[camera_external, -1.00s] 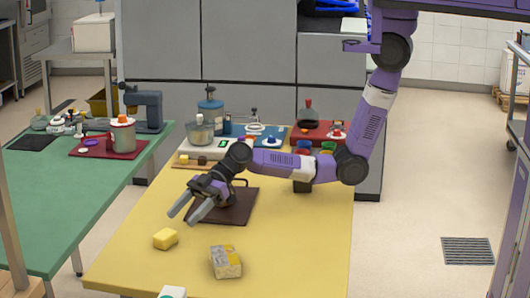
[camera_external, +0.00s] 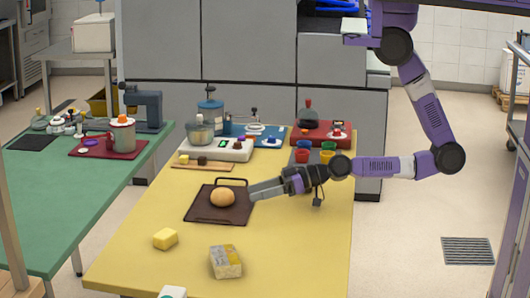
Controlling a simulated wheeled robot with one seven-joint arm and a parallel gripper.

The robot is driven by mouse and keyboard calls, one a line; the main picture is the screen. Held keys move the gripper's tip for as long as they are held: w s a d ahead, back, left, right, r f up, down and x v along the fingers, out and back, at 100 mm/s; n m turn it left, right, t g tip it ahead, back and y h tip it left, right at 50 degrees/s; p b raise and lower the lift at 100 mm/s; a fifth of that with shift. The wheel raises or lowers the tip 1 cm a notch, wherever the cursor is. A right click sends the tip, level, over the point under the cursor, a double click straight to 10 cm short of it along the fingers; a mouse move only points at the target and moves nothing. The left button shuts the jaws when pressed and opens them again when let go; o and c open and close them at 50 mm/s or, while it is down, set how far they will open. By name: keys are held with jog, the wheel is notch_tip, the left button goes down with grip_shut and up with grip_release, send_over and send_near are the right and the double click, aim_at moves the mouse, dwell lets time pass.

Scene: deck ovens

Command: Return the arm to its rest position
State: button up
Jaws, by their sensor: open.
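My gripper (camera_external: 252,192) is open and empty. Its fingers point left over the yellow table (camera_external: 300,240), close to the right edge of a dark brown board (camera_external: 205,210). A round, golden-brown bun (camera_external: 222,197) lies on that board, apart from the fingers. My purple and grey arm reaches in from the upper right, with its elbow out past the table's right edge.
Coloured cups (camera_external: 302,156), a red tray (camera_external: 320,140) and a jar on a white base (camera_external: 200,131) stand at the back. A green table (camera_external: 60,190) is at left.

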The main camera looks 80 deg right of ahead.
jog(key=s+d+h, duration=0.1)
jog(key=s+d, duration=0.1)
jog(key=s, duration=0.1)
jog(key=s+d+r+m+h, duration=0.1)
jog(key=s+d, duration=0.2)
jog(key=s, duration=0.1)
jog(key=s+d+r+h, duration=0.1)
jog(key=s+d, duration=0.2)
jog(key=s, duration=0.1)
jog(key=shift+s+d+m+b, duration=0.1)
jog(key=shift+d+m+b, duration=0.05)
jog(key=shift+m+b, duration=0.25)
jog(key=s+d+r+h+b, duration=0.1)
jog(key=s+d+r, duration=0.3)
jog(key=s, duration=0.5)
jog(key=shift+s+d+r, duration=0.25)
jog(key=shift+s+r, duration=0.05)
jog(key=shift+r, duration=0.2)
